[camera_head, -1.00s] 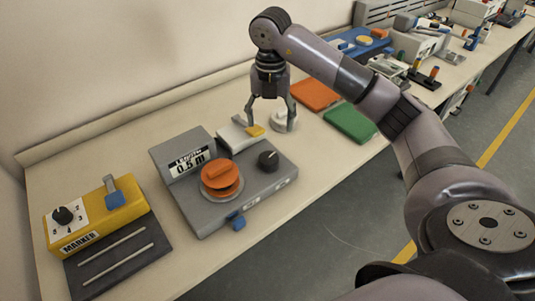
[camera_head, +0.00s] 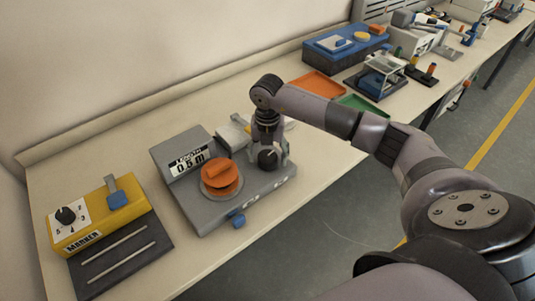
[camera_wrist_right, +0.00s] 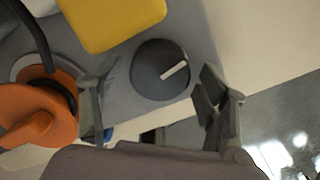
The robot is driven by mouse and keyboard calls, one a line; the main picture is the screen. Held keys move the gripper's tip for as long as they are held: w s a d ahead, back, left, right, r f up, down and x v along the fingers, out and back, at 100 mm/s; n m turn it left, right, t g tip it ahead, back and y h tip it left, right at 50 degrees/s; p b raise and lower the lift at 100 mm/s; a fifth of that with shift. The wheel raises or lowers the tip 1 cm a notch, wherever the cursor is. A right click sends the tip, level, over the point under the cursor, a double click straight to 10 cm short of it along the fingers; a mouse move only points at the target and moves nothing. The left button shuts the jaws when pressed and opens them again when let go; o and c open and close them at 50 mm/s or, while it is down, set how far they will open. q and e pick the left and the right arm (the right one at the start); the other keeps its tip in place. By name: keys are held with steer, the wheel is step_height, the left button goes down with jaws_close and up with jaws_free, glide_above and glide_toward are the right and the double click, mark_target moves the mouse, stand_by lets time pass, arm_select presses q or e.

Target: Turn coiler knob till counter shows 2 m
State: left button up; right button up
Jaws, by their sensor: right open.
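The grey coiler (camera_head: 205,213) stands on the bench, and its counter (camera_head: 187,162) reads 0.5 m. The dark round coiler knob (camera_head: 267,158) is at its right side; it shows in the right wrist view (camera_wrist_right: 150,72) with a pale pointer line. An orange spool (camera_head: 221,178) sits left of the knob and shows at the left of the wrist view (camera_wrist_right: 35,125). My right gripper (camera_head: 268,150) is low over the coiler at the knob. In the wrist view its open fingers (camera_wrist_right: 158,100) are at either side of the knob, with visible gaps. My left gripper is out of view.
A yellow marker unit (camera_head: 100,215) with a dark rodded plate (camera_head: 121,262) stands at the left. A blue machine (camera_head: 345,45), an orange tray (camera_head: 318,85) and a green tray (camera_head: 365,105) lie further back.

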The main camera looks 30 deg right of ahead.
steer(key=c, duration=1.2)
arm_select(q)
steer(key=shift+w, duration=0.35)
arm_select(e)
steer(key=shift+o, duration=0.2)
steer(key=shift+m, duration=0.3)
steer(key=m, duration=0.3)
steer(key=shift+m+p, duration=0.3)
steer(key=shift+m, duration=0.1)
steer(key=m, duration=0.3)
steer(key=shift+r+m+p, duration=0.1)
steer(key=shift+m+p, duration=0.2)
steer(key=shift+p, duration=0.05)
steer(key=m+p, duration=0.2)
steer(key=m, duration=0.4)
steer(key=shift+w, duration=0.1)
steer(key=m+p, duration=0.1)
steer(key=m, duration=0.2)
steer(key=shift+m, duration=0.4)
arm_select(q)
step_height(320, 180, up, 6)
steer(key=p, duration=0.1)
steer(key=shift+p, duration=0.4)
arm_select(e)
steer(key=shift+m, duration=1.7)
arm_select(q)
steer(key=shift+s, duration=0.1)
